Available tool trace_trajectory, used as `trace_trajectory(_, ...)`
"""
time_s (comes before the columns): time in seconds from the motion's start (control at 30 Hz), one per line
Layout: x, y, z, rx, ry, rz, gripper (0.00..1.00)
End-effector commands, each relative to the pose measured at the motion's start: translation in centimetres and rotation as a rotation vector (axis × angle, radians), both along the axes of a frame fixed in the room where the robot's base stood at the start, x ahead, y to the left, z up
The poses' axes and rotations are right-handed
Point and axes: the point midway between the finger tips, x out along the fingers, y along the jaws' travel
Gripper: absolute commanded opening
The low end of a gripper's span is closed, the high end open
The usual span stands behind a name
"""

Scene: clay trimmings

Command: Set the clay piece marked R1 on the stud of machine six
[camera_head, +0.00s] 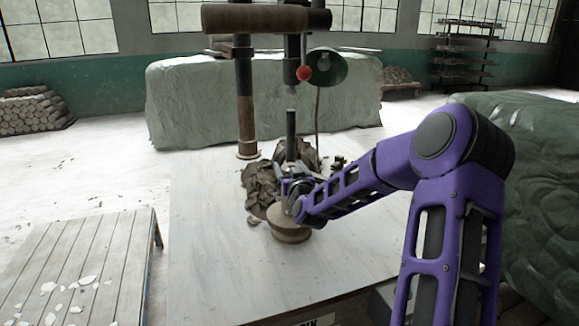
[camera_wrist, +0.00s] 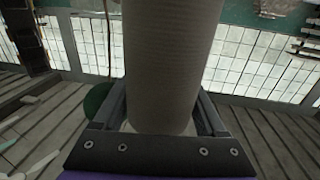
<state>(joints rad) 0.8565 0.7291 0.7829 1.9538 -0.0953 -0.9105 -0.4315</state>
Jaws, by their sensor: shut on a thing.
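My gripper (camera_head: 290,188) is low over the table, just above a round brown stepped base (camera_head: 290,234). In the wrist view the fingers (camera_wrist: 165,118) are shut on a thick grey-beige cylinder (camera_wrist: 168,65), which runs out of the top of the picture. No R1 mark shows on it. In the head view I cannot tell the held piece clearly from the dark things behind the gripper. A machine with a column (camera_head: 245,100), a red knob (camera_head: 304,73) and a green lamp (camera_head: 327,67) stands behind. No machine number is readable, and I cannot make out a stud for certain.
A dark heap of trimmings (camera_head: 262,186) lies beside the base on the pale table (camera_head: 210,250). A dark upright post (camera_head: 291,134) rises behind my gripper. A slatted bench (camera_head: 85,255) with white scraps stands at left. The table's left front is clear. Large wrapped blocks (camera_head: 200,105) stand behind.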

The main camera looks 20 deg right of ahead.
Motion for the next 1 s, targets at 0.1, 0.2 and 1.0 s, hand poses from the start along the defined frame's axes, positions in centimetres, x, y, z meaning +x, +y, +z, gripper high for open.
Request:
trace_trajectory(0.1, 0.0, 0.0, -0.1, -0.002, -0.004, 0.0, 0.0)
trace_trajectory(0.2, 0.0, 0.0, -0.4, -0.001, -0.003, 0.0, 0.0)
trace_trajectory(1.0, -2.3, 0.3, -0.9, -0.003, 0.002, 0.0, 1.0)
